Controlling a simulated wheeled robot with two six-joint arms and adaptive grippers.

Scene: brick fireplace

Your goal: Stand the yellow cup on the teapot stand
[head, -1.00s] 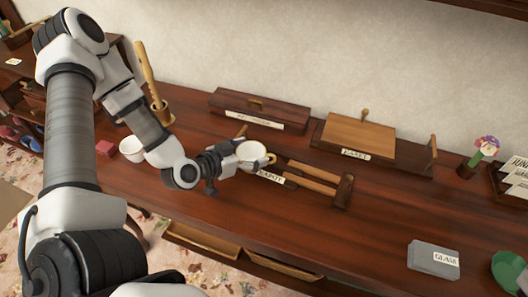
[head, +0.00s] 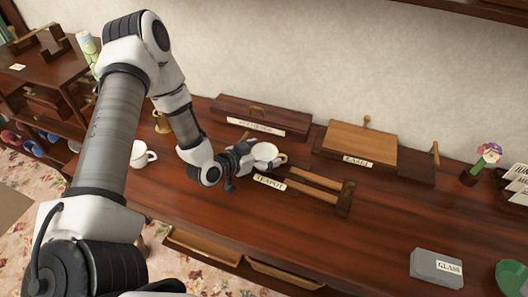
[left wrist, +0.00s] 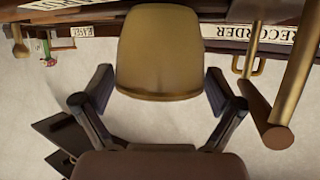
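The yellow cup (head: 265,152), with a pale inside and a yellow handle, is upright in my left gripper (head: 250,160). In the left wrist view the cup (left wrist: 160,50) fills the space between the two fingers (left wrist: 160,95), which close on its sides. The teapot stand (head: 320,190) has two wooden rails and a dark end block, with a TEAPOT label (head: 270,182) at its left front. The cup is by the stand's left end, behind the label; I cannot tell its height. The gripper partly hides the stand's left end. My right gripper is not in view.
A recorder box (head: 262,109) stands behind the cup, and an easel (head: 362,141) behind the stand. A white cup (head: 140,154) is left of my wrist. A grey glass-labelled block (head: 436,266) and a green bowl (head: 511,277) are at the right.

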